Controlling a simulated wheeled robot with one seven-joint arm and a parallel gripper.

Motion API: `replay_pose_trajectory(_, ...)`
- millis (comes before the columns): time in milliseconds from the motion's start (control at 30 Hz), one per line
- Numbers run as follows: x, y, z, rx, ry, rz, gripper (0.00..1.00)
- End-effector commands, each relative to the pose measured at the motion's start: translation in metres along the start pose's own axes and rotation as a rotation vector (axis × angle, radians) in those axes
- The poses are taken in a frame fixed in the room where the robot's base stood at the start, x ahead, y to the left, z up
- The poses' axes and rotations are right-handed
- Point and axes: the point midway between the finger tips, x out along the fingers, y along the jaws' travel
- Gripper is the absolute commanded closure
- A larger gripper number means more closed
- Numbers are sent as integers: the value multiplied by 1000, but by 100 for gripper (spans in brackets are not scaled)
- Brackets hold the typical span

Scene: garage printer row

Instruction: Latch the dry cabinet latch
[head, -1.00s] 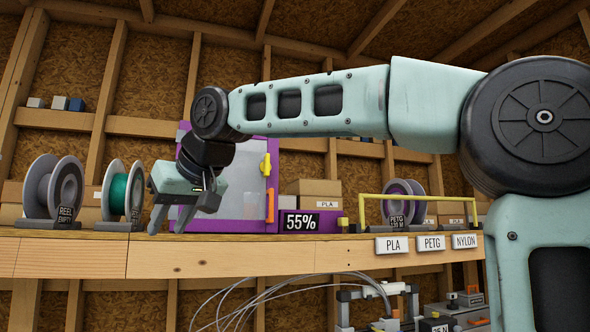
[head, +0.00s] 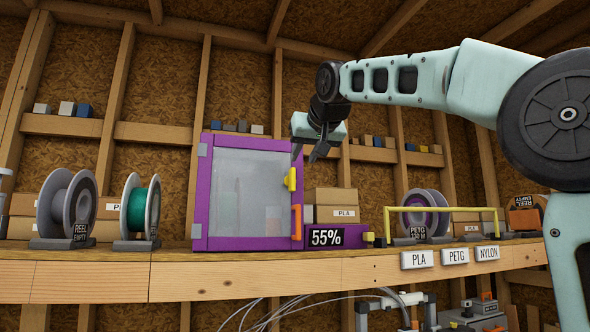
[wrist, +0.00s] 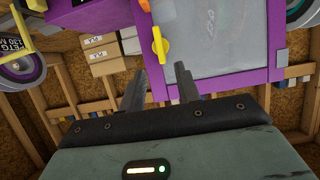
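The dry cabinet (head: 200,190) is a purple-framed box with a see-through door (head: 243,190) that looks shut. Its yellow latch (head: 290,179) stands roughly upright on the right edge of the door, above an orange handle (head: 296,222). My gripper (head: 308,152) is above and slightly right of the latch in the head view, its fingers apart and empty. In the wrist view the yellow latch (wrist: 160,45) shows just beyond the open fingertips (wrist: 160,72), apart from them. I cannot tell whether the latch is engaged.
A purple 55% display (head: 326,237) and PLA boxes (head: 332,205) stand right of the cabinet. A yellow rail (head: 440,209) runs along the shelf before a PETG spool (head: 427,213). Grey (head: 66,205) and green (head: 140,207) spools stand left.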

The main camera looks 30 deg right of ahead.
Motion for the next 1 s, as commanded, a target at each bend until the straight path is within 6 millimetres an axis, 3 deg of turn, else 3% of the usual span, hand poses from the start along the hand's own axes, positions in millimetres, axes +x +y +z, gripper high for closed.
replay_pose_trajectory(200,45,0,-3,0,-5,2,67)
replay_pose_trajectory(400,76,0,-2,0,-4,1,67)
replay_pose_trajectory(600,89,0,0,0,-1,1,67)
replay_pose_trajectory(867,91,0,0,1,0,0,67)
replay_pose_trajectory(900,91,0,0,1,0,0,70)
replay_pose_trajectory(1000,90,0,0,1,0,0,98)
